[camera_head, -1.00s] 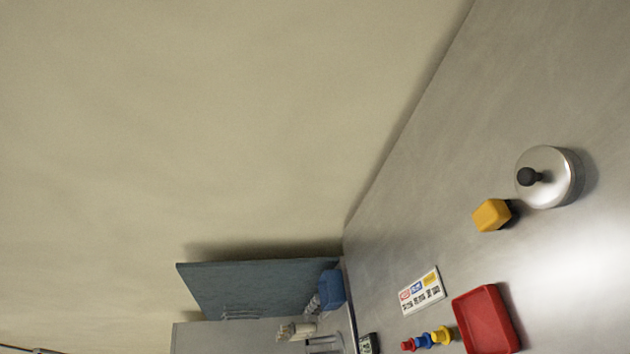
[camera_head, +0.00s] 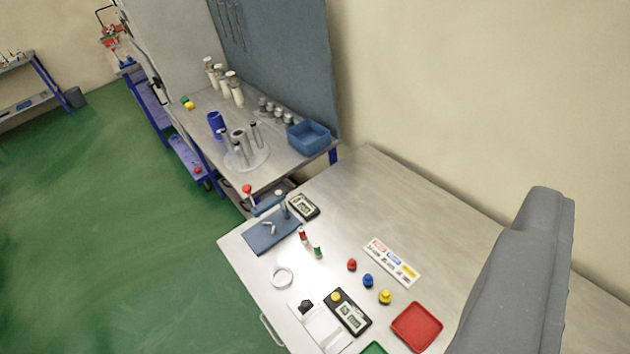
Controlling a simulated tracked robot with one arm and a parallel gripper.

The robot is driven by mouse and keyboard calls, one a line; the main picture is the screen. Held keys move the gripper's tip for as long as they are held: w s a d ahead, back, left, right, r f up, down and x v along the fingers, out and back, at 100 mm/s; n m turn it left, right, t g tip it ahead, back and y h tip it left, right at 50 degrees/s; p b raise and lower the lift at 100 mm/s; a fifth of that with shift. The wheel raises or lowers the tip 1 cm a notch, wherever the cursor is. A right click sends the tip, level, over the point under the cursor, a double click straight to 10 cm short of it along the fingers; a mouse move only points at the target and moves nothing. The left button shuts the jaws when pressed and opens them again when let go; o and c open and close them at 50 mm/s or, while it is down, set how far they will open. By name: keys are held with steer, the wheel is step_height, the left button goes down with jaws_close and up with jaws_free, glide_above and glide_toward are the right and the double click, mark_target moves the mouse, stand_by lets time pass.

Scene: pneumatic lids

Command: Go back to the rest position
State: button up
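A large grey shape, likely part of my gripper or arm (camera_head: 520,270), fills the lower right of the view. Its fingertips cannot be made out, so I cannot tell whether it is open or shut. Below it to the left is the metal bench (camera_head: 390,185). On the bench lie a red tray (camera_head: 416,327), a label card (camera_head: 391,263), and small red (camera_head: 351,265), blue (camera_head: 367,280) and yellow (camera_head: 385,296) pieces in a row. The silver lid and yellow block of the earlier view do not show now.
A second bench (camera_head: 205,125) with a blue bin (camera_head: 308,136), several bottles and cylinders stands behind. A blue press-like fixture (camera_head: 272,232), a white ring (camera_head: 282,276) and a meter (camera_head: 347,313) occupy the near bench. Green floor (camera_head: 130,250) is open at left.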

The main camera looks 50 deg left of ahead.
steer(key=shift+f, duration=0.1)
step_height(320, 180, down, 10)
steer(key=b, duration=1)
